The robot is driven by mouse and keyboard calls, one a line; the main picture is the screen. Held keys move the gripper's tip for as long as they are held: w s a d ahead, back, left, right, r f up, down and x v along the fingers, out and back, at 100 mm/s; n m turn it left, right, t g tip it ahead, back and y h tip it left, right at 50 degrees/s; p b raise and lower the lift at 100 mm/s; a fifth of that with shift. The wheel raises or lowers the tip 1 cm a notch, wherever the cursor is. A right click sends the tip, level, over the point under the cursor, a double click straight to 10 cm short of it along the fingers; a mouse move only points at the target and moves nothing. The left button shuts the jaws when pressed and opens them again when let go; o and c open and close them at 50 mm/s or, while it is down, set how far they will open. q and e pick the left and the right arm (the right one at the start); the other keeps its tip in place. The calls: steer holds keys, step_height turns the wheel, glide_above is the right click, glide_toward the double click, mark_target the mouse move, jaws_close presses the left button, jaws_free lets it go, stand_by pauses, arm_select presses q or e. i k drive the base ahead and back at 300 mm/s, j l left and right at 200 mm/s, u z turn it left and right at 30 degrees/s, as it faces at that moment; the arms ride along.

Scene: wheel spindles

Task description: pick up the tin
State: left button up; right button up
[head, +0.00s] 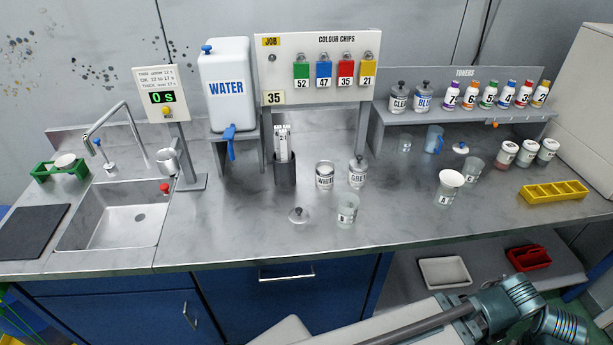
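Several tins show in the head view. The white tin (325,178) stands upright on the counter, its top apparently off. A round lid with a knob (298,214) lies in front of it. The grey tin (358,174) stands just to its right with a knobbed lid on. The clear tin (398,101) and the blue tin (423,101) stand lidded on the raised shelf at the back right. Links of one of my arms show at the bottom right, well away from the tins. Neither gripper is in view.
Cup B (347,209) stands in front of the grey tin, and cup A (449,187) is to the right. A dark holder (285,173) of strips stands left of the white tin. A sink (121,221) is at the left. The front middle counter is mostly clear.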

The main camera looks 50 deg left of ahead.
mark_target(324, 170)
steer(key=u, duration=1.75)
